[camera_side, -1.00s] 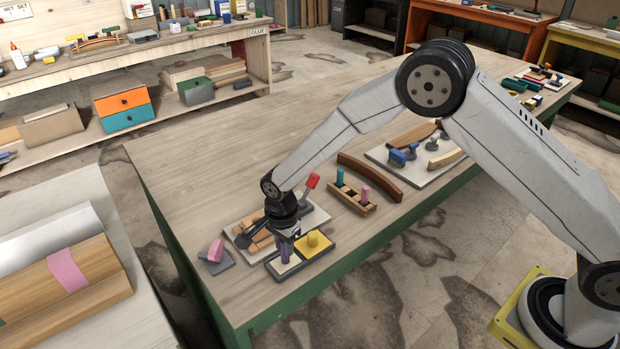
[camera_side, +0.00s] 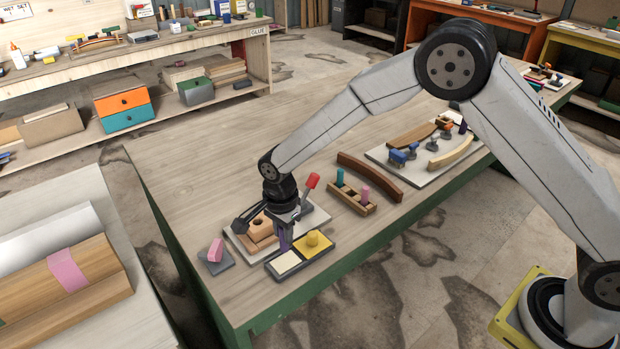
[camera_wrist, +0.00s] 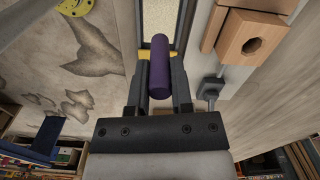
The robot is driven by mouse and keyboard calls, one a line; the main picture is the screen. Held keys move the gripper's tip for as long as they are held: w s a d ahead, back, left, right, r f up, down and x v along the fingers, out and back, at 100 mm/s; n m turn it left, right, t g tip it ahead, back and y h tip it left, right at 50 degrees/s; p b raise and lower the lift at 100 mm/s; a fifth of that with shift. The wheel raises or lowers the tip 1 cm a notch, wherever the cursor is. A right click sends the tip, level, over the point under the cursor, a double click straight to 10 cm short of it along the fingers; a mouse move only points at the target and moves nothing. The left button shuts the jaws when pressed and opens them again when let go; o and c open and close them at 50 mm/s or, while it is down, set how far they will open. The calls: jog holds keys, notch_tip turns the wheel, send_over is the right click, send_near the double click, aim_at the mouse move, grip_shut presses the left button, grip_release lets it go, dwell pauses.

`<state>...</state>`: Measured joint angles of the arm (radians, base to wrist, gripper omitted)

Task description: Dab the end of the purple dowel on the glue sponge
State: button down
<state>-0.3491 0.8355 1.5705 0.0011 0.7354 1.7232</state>
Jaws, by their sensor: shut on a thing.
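My gripper (camera_side: 286,224) is shut on the purple dowel (camera_side: 285,241), which points down; in the wrist view the dowel (camera_wrist: 162,65) sits between the two fingers (camera_wrist: 161,85). In the side view the dowel's lower end is near the back edge of a dark tray (camera_side: 271,271). The tray holds a flat cream pad (camera_side: 286,262) at left and a yellow block with a knob (camera_side: 314,243) at right. I cannot tell which is the glue sponge. The wrist view shows the cream pad (camera_wrist: 160,18) beyond the dowel. The dowel seems apart from the pad.
A pink piece on a grey base (camera_side: 216,252) stands left. A wooden rack (camera_side: 350,198) with teal and pink dowels stands right.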

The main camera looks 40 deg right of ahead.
jog(key=shift+r, duration=1.4)
jog(key=s+d+r+n, duration=0.2)
jog(key=s+d+n, duration=0.2)
jog(key=d+n, duration=0.4)
jog(key=s+d+r+n, duration=0.1)
jog(key=s+d+n, duration=0.3)
jog(key=d+n, duration=0.3)
jog(key=shift+s+d+r+n, duration=0.15)
jog(key=shift+d+r+n, duration=0.25)
jog(key=shift+d, duration=0.75)
